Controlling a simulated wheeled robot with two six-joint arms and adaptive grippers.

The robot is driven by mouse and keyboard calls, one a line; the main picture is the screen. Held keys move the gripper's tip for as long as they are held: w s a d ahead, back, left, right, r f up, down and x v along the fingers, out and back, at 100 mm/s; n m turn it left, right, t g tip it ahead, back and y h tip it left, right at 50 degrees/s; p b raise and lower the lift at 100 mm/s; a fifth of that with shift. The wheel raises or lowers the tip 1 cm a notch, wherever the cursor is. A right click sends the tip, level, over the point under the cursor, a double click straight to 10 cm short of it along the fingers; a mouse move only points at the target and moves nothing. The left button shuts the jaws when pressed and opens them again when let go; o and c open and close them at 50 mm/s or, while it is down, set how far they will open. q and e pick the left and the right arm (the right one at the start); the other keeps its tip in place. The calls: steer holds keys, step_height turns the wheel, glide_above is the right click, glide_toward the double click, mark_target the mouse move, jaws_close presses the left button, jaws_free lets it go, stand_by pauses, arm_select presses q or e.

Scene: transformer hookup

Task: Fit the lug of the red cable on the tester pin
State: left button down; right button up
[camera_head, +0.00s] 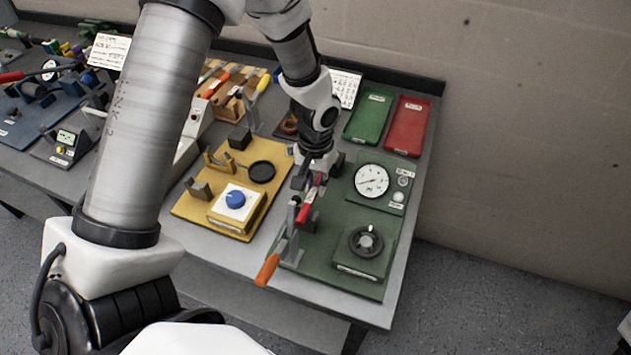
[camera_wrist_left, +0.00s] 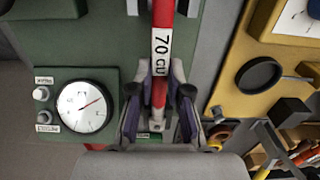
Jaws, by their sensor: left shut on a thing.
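My left gripper (camera_head: 309,182) points down over the green tester board (camera_head: 376,284) and is shut on the red cable (camera_head: 307,207). In the left wrist view the red cable (camera_wrist_left: 162,45), with a white label reading "70 CU", runs between the fingers of the gripper (camera_wrist_left: 159,98). In the head view the cable piece lies close beside a grey clamp with an orange handle (camera_head: 268,269); I cannot tell whether they touch. I cannot make out the cable's lug or the tester pin. My right gripper is not in view.
The green board carries a dial gauge (camera_head: 371,180) and a black knob (camera_head: 366,242). Green (camera_head: 368,115) and red (camera_head: 407,126) trays lie at the back right.

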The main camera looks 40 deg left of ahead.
arm_select(q)
steer(key=shift+f, duration=0.2)
steer(key=c, duration=1)
jaws_free()
steer(key=shift+c, duration=0.2)
steer(key=shift+r, duration=0.15)
step_height(320, 180, up, 5)
steer(key=p, duration=0.4)
